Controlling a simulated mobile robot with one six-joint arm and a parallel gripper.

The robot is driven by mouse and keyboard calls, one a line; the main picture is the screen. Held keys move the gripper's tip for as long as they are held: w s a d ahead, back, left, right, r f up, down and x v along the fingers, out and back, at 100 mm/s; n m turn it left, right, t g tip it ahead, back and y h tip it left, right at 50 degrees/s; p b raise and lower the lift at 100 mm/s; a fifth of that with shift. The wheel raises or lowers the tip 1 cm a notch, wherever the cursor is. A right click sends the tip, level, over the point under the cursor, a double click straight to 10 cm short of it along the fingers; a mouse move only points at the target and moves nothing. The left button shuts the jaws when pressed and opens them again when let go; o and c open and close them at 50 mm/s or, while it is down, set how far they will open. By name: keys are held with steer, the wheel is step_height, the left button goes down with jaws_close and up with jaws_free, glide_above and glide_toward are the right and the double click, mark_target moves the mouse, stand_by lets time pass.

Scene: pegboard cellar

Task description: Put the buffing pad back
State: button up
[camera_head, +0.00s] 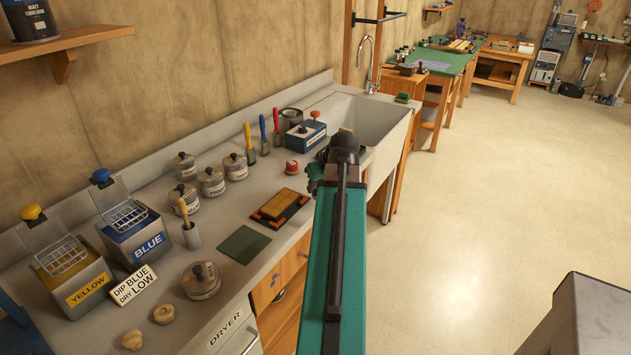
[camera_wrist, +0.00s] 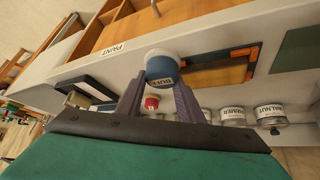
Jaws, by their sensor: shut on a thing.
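The buffing pad (camera_wrist: 163,68) is a round blue and white piece with a label reading like "BUFF" and a small knob. It shows in the wrist view between the two grey fingers of my gripper (camera_wrist: 160,82), which is shut on it. The counter and drawer front lie behind it in that view.
A yellow pad in an orange-and-black tray (camera_head: 299,214), a green mat (camera_head: 243,245), a small red-topped item (camera_head: 292,168) and a blue box with an orange knob (camera_head: 305,135) stand nearby. Several tins line the back. The sink (camera_head: 372,118) is beyond.

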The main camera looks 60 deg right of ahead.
steer(key=shift+w, duration=0.1)
steer(key=w+d+p, duration=0.1)
steer(key=w+d, duration=0.2)
steer(key=d, duration=0.1)
steer(key=w+d+f+p, duration=0.1)
steer(key=w+d+p, duration=0.1)
steer(key=w+d, duration=0.1)
steer(key=w+d+p, duration=0.1)
steer(key=w+d, duration=0.2)
steer(key=d, duration=0.3)
steer(key=shift+w+f, duration=0.1)
steer(key=shift+f, duration=0.15)
steer(key=shift+f, duration=0.15)
stand_by(0.5)
steer(key=shift+f+p, duration=0.95)
steer(key=shift+f, duration=0.65)
steer(key=shift+f, duration=0.15)
steer(key=o, duration=1.1)
steer(key=shift+a+r, duration=0.1)
steer(key=shift+r, duration=0.1)
